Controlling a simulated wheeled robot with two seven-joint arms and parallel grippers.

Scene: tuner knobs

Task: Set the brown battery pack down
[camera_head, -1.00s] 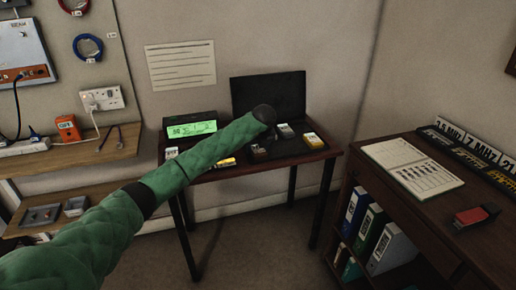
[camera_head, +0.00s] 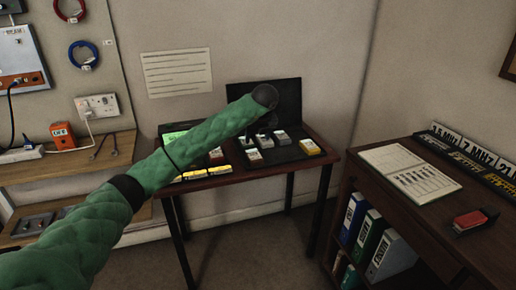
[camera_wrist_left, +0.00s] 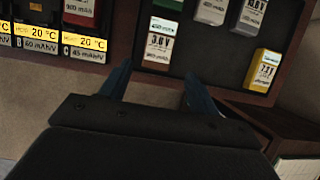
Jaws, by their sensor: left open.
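A pack with a white label, which looks like the brown battery pack (camera_wrist_left: 160,43), stands on the dark tray in the left wrist view. In the head view it appears to be the near-left pack (camera_head: 254,155) on that tray. My left gripper (camera_wrist_left: 156,78) is open, its two blue fingers spread on the near side of the pack, with nothing between them. In the head view my left forearm and dark wrist hide part of the tray, and the fingers are hard to make out. My right gripper is out of view.
A yellow pack (camera_wrist_left: 263,70) stands right on the tray, with several pale packs behind. A red pack (camera_wrist_left: 80,10) and yellow 20 °C labels (camera_wrist_left: 38,38) lie left. A black raised panel (camera_head: 288,98) backs the tray. A desk (camera_head: 400,225) stands at right.

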